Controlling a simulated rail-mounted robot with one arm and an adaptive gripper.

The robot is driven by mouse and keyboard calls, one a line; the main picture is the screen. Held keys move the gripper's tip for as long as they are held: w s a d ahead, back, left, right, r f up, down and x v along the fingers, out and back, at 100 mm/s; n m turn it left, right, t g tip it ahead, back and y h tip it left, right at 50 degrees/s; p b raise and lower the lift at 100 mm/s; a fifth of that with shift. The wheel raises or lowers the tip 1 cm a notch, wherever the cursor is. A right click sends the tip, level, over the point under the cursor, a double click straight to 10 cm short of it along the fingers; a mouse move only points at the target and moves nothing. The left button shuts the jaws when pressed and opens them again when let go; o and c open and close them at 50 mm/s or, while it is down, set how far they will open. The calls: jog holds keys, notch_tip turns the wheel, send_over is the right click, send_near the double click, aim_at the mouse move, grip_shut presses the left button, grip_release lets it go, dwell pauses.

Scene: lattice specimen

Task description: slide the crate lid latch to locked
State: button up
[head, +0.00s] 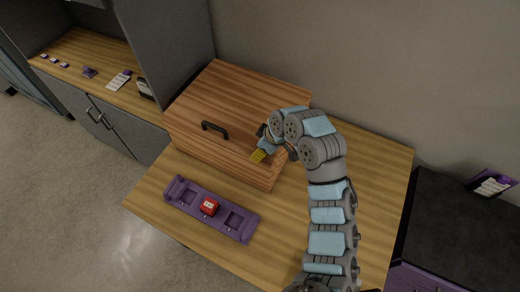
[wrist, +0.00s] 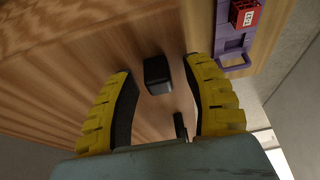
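The wooden crate (head: 195,110) stands on the table with its plank top closed and a black handle (head: 215,129) on it. My gripper (head: 259,156) is low at the crate's front right part and hides the surface under it. In the wrist view its two yellow fingers (wrist: 158,68) are spread apart. A small black block (wrist: 158,75), which looks like the latch knob, stands on the wood between the fingertips, with gaps on both sides. A second, thinner black piece (wrist: 180,126) sits nearer the palm. I cannot tell the latch's position from the head view.
A purple tray (head: 240,222) with a red cube (head: 209,206) lies on the wooden table (head: 375,185) in front of the crate. A grey panel stands behind the crate at left. Bare tabletop lies right of the crate.

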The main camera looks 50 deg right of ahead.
jog(key=v, duration=1.2)
dwell(0.6)
jog(key=shift+w, duration=0.1)
